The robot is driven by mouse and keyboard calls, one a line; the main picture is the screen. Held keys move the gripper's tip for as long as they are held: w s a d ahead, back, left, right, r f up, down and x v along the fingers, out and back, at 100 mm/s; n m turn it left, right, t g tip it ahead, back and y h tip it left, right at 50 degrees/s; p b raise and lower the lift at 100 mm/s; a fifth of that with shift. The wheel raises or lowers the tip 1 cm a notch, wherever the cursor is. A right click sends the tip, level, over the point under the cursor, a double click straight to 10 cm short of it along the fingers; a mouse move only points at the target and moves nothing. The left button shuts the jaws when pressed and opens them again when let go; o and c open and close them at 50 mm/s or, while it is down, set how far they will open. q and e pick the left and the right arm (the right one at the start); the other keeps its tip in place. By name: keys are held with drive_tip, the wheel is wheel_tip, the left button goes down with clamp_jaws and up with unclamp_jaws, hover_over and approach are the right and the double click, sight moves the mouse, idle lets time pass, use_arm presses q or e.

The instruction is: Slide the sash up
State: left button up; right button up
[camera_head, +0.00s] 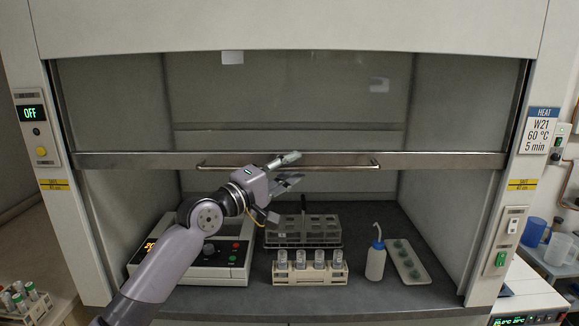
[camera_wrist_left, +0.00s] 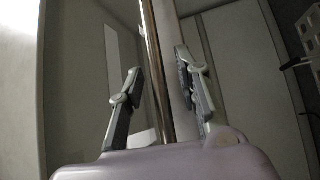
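The sash (camera_head: 300,95) is a glass pane in the fume hood, with a grey bottom rail (camera_head: 440,160) partway up the opening. A thin metal handle bar (camera_head: 345,166) runs along the rail. My left gripper (camera_head: 293,168) is at the middle of this bar, one finger above it and one below. In the left wrist view, the handle bar (camera_wrist_left: 153,75) passes between the spread fingers of the left gripper (camera_wrist_left: 158,65), with gaps on both sides. Whether a finger touches the bar is hard to tell. My right gripper is not in view.
Below the sash, a hotplate-like device (camera_head: 225,262), a grey rack (camera_head: 320,232), a vial rack (camera_head: 310,272), a wash bottle (camera_head: 376,260) and a white tray (camera_head: 406,262) stand on the hood floor. Control panels (camera_head: 37,130) flank the opening. Space above the rail's front is clear.

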use_arm(q)
clamp_jaws()
idle(0.3)
idle(0.6)
